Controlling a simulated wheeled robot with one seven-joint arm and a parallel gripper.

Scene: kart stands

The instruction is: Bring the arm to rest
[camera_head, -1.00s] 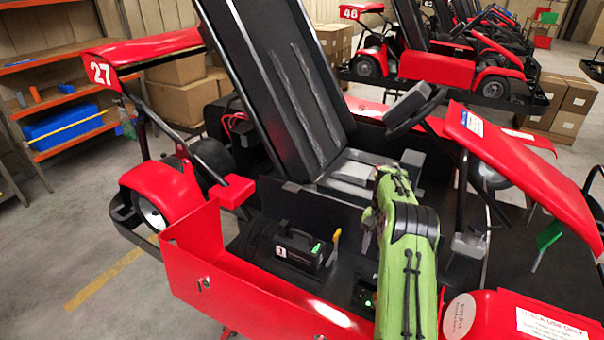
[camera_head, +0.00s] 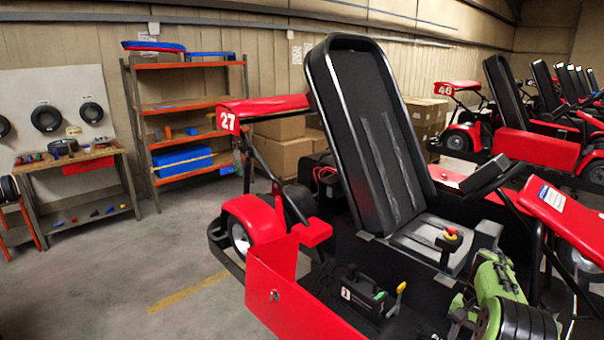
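My green and black arm (camera_head: 497,283) is in the lower right of the head view, folded up in front of the red kart number 27 (camera_head: 305,300). A small silvery part shows at the left side of the arm, but I cannot make out any fingers. My gripper is not visible, so neither its opening nor anything in it shows. The kart's black seat (camera_head: 372,140) stands behind and to the left of the arm. A black box marked 1 (camera_head: 362,297) sits in the kart, left of the arm, with a yellow-handled lever (camera_head: 400,289) beside it.
A red and yellow knob (camera_head: 451,234) and the steering wheel (camera_head: 500,178) are close to the arm. An orange shelf (camera_head: 190,105), a workbench (camera_head: 75,158) and cardboard boxes (camera_head: 283,155) stand at the back. More karts (camera_head: 535,148) line the right. The floor at left is clear.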

